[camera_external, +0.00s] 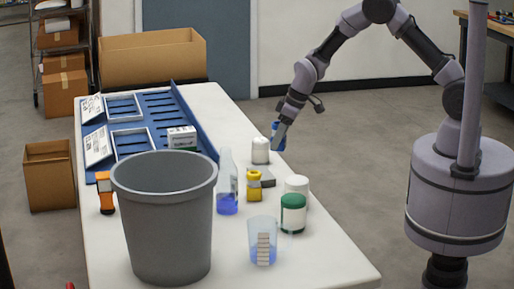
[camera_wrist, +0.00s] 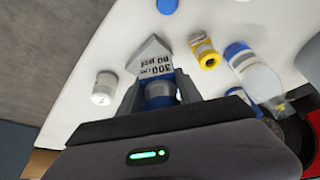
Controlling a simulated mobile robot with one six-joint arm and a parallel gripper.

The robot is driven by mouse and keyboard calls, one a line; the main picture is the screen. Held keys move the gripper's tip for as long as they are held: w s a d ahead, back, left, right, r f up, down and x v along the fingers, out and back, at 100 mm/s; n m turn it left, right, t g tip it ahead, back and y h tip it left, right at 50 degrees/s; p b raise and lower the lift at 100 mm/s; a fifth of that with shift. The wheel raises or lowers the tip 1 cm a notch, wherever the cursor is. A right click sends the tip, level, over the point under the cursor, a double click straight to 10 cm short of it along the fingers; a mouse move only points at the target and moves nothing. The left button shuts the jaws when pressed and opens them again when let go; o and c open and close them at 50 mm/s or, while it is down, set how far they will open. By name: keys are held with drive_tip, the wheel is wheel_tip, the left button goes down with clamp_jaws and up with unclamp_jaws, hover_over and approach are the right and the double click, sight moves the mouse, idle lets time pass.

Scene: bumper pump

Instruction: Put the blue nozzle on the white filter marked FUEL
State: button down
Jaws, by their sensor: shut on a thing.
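My gripper (camera_external: 279,143) is over the right side of the table, shut on a small blue part, the blue nozzle (camera_wrist: 158,92). The nozzle has a grey band and sits between the two fingers in the wrist view. A white cylinder (camera_external: 260,150) stands on the table just left of my gripper and lower. A white cylinder also shows left of my fingers in the wrist view (camera_wrist: 104,88), apart from them.
A clear beaker (camera_external: 262,242) and a tall grey bin (camera_external: 165,225) are nearer the camera. A blue tray (camera_external: 181,100) lies at the left.

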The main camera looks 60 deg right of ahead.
drive_tip(key=s+d+r+m+h, duration=0.1)
drive_tip(key=s+d+m, duration=0.15)
drive_tip(key=d, duration=0.95)
drive_tip(key=b, duration=0.2)
approach(256, 138)
drive_tip(key=shift+w+a+f, duration=0.1)
drive_tip(key=shift+w+f, duration=0.75)
wheel_tip(256, 138, down, 4)
drive_tip(key=shift+w+r+b, duration=0.1)
drive_tip(key=shift+b, duration=0.65)
drive_tip(key=shift+r, duration=0.2)
drive_tip(key=shift+f, duration=0.1)
drive_tip(key=c, duration=0.8)
unclamp_jaws()
